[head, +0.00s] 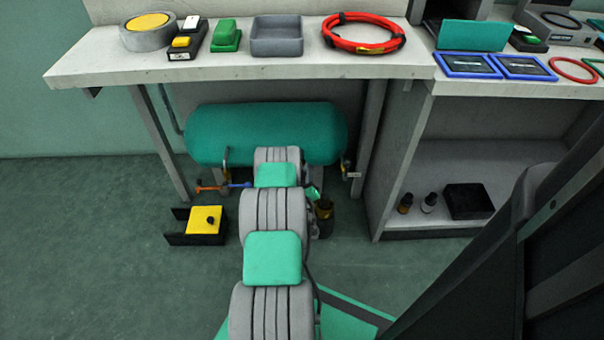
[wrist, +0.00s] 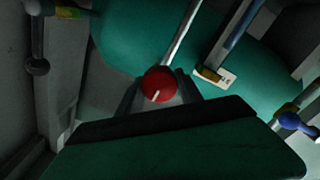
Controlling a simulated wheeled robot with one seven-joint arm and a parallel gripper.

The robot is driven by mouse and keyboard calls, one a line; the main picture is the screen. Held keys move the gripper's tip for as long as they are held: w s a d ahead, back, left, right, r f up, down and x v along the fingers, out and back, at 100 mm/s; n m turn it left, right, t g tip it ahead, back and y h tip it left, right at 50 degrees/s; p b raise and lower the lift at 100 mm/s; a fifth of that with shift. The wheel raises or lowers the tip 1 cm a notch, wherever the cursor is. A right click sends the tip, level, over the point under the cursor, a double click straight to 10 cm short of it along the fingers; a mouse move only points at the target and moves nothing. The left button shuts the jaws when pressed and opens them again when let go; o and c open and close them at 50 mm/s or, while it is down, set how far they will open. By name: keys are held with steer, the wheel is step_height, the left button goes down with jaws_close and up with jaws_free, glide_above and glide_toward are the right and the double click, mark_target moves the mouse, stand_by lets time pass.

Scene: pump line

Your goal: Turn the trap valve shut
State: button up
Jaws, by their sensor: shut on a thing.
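A round red knob (wrist: 158,82) with a short white line on its face shows in the wrist view, in front of the green tank. My gripper (wrist: 161,93) has its dark fingers on either side of the knob and is shut on it. The white line runs nearly upright, leaning slightly right. I cannot read any name on the knob. In the head view my arm hides the knob and my gripper. The green tank (head: 225,130) lies under the bench, and it also fills the back of the wrist view (wrist: 120,30).
A blue handle (wrist: 290,121) is at right in the wrist view, near a pipe with a white tag (wrist: 228,79). An orange handle (head: 207,188) sits below the tank. A yellow-topped block (head: 203,219) stands on the floor. The bench (head: 110,64) overhangs the tank; floor is clear at left.

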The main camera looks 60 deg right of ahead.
steer(key=shift+m, duration=0.4)
steer(key=shift+c, duration=0.4)
steer(key=m+b, duration=0.1)
steer(key=m, duration=0.7)
steer(key=shift+d, duration=0.1)
steer(key=m, duration=0.9)
steer(key=shift+s, duration=0.1)
steer(key=shift+m, duration=0.3)
steer(key=o, duration=1.4)
steer(key=shift+c, duration=0.2)
